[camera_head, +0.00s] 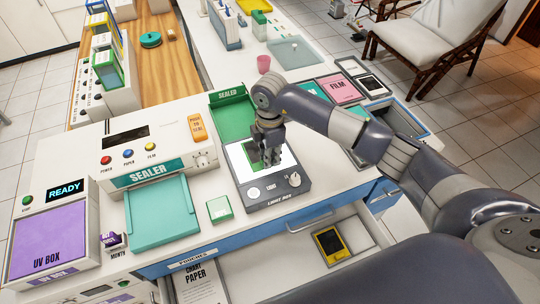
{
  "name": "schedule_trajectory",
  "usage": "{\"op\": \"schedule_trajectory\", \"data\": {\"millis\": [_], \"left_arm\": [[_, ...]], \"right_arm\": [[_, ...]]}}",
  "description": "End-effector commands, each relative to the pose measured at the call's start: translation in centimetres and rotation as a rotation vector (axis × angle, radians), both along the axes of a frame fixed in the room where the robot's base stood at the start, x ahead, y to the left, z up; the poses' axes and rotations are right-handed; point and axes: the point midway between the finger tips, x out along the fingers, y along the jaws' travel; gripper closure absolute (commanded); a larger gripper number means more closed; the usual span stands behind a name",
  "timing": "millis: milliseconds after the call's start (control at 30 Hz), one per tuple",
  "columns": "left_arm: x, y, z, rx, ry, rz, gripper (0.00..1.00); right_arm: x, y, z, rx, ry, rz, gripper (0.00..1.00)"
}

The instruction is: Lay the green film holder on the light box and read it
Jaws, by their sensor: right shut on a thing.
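My right gripper (268,158) is over the screen, fingers pointing down. It is shut on the green film holder (251,151), a small dark green piece mostly hidden by the fingers. The holder is at the screen's upper part; I cannot tell whether it touches the screen. My left gripper is not in view.
A small green-and-white packet (219,208) lies left of the light box. The sealer (125,150) and UV box (48,232) stand farther left. A green tray (232,116) marked SEALED is behind. An open drawer (290,270) holds a yellow item (331,242).

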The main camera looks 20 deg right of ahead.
Motion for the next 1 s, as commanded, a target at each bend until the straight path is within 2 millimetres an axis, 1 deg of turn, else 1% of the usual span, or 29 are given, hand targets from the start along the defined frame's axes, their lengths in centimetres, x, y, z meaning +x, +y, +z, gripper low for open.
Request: {"op": "schedule_trajectory", "data": {"millis": [467,500,567,600,900,1000], "left_arm": [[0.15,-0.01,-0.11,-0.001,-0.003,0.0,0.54],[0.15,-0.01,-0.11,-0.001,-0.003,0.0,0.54],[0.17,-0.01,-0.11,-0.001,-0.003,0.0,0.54],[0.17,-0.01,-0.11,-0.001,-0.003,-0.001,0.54],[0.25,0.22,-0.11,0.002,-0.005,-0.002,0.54],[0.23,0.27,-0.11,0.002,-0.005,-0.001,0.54]], "right_arm": [[-0.01,-0.02,-0.28,0.0,0.0,0.0,1.0],[-0.01,-0.02,-0.28,0.0,0.0,0.0,0.83],[-0.01,-0.02,-0.28,0.0,0.0,0.0,0.69],[-0.01,-0.01,-0.28,0.0,0.0,0.0,0.64],[-0.02,-0.01,-0.26,0.0,0.0,0.0,0.64],[0.04,0.0,0.25,0.0,-0.001,-0.001,0.64]]}}
